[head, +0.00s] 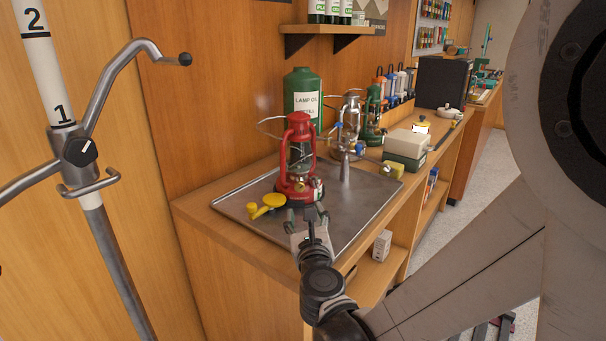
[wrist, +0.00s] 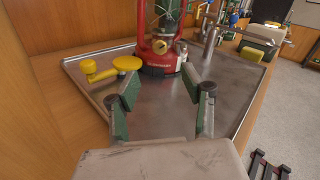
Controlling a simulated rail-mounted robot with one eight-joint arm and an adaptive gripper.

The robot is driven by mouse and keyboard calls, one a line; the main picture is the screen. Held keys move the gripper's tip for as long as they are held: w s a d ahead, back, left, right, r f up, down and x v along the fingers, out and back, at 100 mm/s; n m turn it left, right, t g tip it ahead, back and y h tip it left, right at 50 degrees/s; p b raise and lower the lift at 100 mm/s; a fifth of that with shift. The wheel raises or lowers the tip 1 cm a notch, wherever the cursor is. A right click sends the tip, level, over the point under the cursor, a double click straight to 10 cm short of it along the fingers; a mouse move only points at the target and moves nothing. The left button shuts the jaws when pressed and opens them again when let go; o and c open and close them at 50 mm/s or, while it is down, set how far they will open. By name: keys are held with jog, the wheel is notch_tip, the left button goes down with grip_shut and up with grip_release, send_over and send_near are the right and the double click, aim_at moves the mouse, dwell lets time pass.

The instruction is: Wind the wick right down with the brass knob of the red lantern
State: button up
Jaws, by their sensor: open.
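The red lantern (head: 298,155) stands upright on a metal tray (head: 232,207), with its glass and wire handle showing. In the wrist view the red lantern (wrist: 139,40) is cut off at the top. A round brass knob (wrist: 161,47) shows low on its front. My gripper (head: 307,211) is in front of the lantern, a little above the tray. In the wrist view my gripper (wrist: 157,92) is open and empty, its two fingers apart and pointing toward the lantern base. No finger appears to touch the knob. The wick cannot be made out.
A yellow crank-like piece (head: 267,205) lies on the tray left of the lantern. A metal post (head: 345,166), a silver lantern (head: 350,115) and a green lantern (head: 374,122) stand behind to the right. A green oil container (head: 302,90) stands behind. The tray's front right is clear.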

aim_at(300, 188)
jog(key=shift+w, duration=0.1)
jog(key=w, duration=0.4)
jog(key=w+a, duration=0.1)
jog(key=w, duration=0.4)
jog(key=w+b, duration=0.1)
jog(key=w, duration=0.3)
jog(key=shift+w+a, duration=0.15)
jog(key=shift+a, duration=0.2)
grip_shut()
